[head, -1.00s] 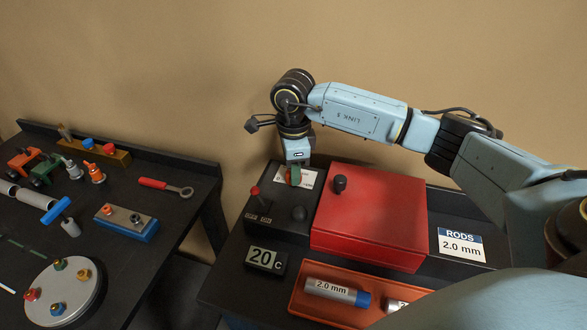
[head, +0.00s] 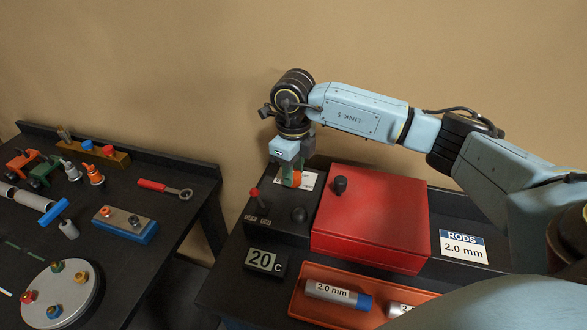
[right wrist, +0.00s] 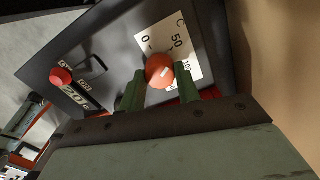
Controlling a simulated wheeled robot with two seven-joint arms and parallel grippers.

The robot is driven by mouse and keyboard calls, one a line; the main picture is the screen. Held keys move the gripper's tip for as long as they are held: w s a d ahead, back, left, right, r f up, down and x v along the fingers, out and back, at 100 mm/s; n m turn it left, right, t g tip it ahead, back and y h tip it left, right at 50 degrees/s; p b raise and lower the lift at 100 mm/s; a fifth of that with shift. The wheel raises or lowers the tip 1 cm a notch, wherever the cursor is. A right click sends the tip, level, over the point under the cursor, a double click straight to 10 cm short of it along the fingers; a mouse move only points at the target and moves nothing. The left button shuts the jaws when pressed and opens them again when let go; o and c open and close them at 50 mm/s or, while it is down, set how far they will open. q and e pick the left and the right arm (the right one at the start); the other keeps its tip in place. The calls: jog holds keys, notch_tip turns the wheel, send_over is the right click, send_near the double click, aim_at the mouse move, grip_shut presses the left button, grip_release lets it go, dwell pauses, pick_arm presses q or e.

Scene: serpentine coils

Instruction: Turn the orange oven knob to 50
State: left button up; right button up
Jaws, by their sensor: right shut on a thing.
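The orange oven knob (head: 297,179) sits on a white dial card (head: 310,180) at the back of a black control panel. In the right wrist view the round knob (right wrist: 158,66) shows a small pale mark, and the card (right wrist: 178,38) reads 0, 50 and C, with 100 partly hidden. My right gripper (head: 291,177) points down over the panel. In the right wrist view its two green fingers (right wrist: 160,84) are on either side of the knob, shut on it. My left gripper is not in view.
A red box (head: 370,220) with a black knob stands right of the panel. A red-tipped lever (head: 255,194) rises from the panel's left. A display (head: 265,262) reads 20 C. An orange tray (head: 300,307) holds rods in front. Another table is at left.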

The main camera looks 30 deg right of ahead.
jog(key=shift+r, duration=0.1)
dwell(0.4)
jog(key=o, duration=1)
jog(key=shift+c, duration=0.2)
notch_tip(320, 180, up, 13)
jog(key=shift+r+b, duration=0.15)
jog(key=shift+b, duration=0.25)
